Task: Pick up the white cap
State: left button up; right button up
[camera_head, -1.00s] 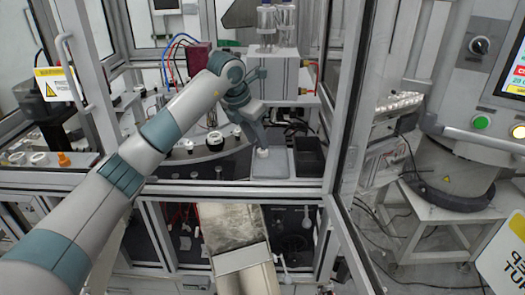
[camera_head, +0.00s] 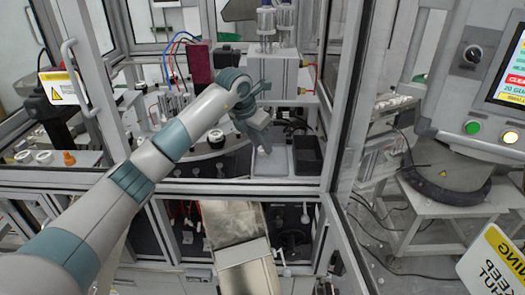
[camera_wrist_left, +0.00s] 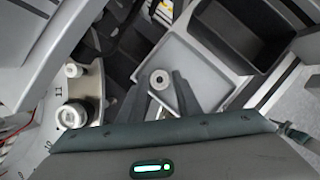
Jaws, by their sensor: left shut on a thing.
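The white cap (camera_wrist_left: 159,79) is a small round piece with a dark centre hole. In the left wrist view it sits between the dark fingertips of my left gripper (camera_wrist_left: 162,84), which is shut on it. Behind it in that view is the grey shallow tray (camera_wrist_left: 205,75). In the head view my left gripper (camera_head: 263,147) is over the same tray (camera_head: 271,168), and the cap is too small there to make out clearly. My right gripper is not in view.
A black bin (camera_head: 307,158) stands right of the tray and also shows in the wrist view (camera_wrist_left: 240,38). Other white round parts (camera_head: 43,157) and an orange one (camera_head: 69,158) lie at the left. A metal frame post (camera_head: 345,130) stands to the right.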

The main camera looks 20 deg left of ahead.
pick_arm(q)
jog(key=shift+s+f, duration=0.15)
jog(key=shift+f, duration=0.3)
jog(key=shift+c, duration=0.9)
jog(key=shift+r+b, duration=0.55)
jog(key=shift+b, duration=0.25)
jog(key=r, duration=0.1)
jog(key=r+b, duration=0.1)
jog(key=d+r+b, duration=0.1)
jog(key=shift+w+r, duration=0.1)
jog(key=shift+w, duration=0.25)
jog(key=shift+w+d+r+b, duration=0.4)
jog(key=shift+d+r+b, duration=0.7)
jog(key=shift+d, duration=0.65)
jog(key=shift+w+d+r+b, duration=0.4)
jog(key=shift+d+r+b, duration=0.4)
jog(key=shift+d+r, duration=0.7)
jog(key=shift+w+d+r+b, duration=0.4)
jog(key=shift+d+r+b, duration=0.55)
jog(key=shift+d, duration=1)
